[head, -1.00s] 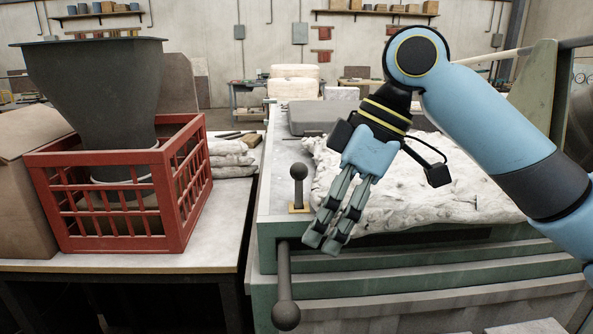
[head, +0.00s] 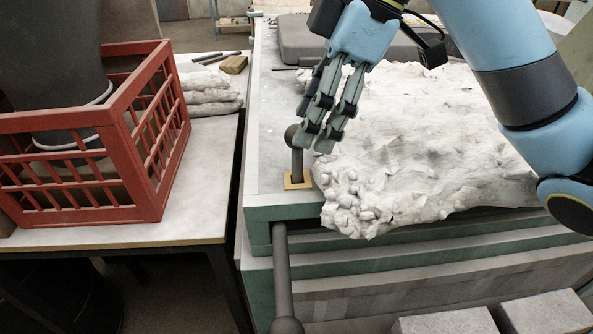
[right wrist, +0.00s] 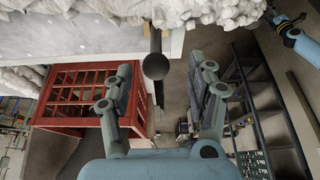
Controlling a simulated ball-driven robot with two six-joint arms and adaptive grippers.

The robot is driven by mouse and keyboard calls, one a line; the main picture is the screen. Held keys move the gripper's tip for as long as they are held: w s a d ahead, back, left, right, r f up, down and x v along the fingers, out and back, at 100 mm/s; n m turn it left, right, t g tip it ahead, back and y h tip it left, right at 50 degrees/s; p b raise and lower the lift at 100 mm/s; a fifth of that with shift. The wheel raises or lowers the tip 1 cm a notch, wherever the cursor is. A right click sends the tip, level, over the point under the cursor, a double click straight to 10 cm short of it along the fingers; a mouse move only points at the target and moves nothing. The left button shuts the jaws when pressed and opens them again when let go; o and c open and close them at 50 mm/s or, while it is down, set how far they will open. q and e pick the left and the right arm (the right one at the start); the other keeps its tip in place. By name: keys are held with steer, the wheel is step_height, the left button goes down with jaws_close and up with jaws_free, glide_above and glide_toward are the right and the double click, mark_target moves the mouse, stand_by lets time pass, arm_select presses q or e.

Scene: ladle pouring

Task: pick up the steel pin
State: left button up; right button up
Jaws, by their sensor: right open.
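The steel pin (head: 297,163) is a dark upright rod with a round knob, standing in a small brass plate (head: 290,186) on the near left corner of the green-edged bench. My right gripper (head: 312,142) is open, its fingers pointing down just right of the knob and partly overlapping it in the head view. In the right wrist view, a dark round knob (right wrist: 155,66), apparently the pin's, shows ahead between the two spread fingers, nearer the left one. Nothing is held.
A lumpy white mass (head: 430,140) lies on the bench close right of the pin. A dark lever (head: 283,270) with a ball end hangs at the bench front. A red crate (head: 150,140) holding a dark vessel (head: 50,70) stands on the left table, across a narrow gap.

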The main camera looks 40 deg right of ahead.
mark_target(296, 148)
steer(key=x, duration=0.5)
steer(key=shift+w+d+f, duration=0.1)
steer(key=shift+w, duration=0.1)
steer(key=shift+f, duration=0.15)
arm_select(q)
steer(key=shift+w+d+r, duration=0.15)
steer(key=shift+w+d, duration=0.05)
steer(key=shift+w, duration=0.25)
steer(key=shift+w+d+r, duration=0.15)
steer(key=shift+w, duration=0.3)
arm_select(e)
steer(key=shift+c, duration=1.1)
arm_select(q)
steer(key=shift+s+a, duration=0.1)
steer(key=shift+s, duration=0.1)
arm_select(e)
jaws_close()
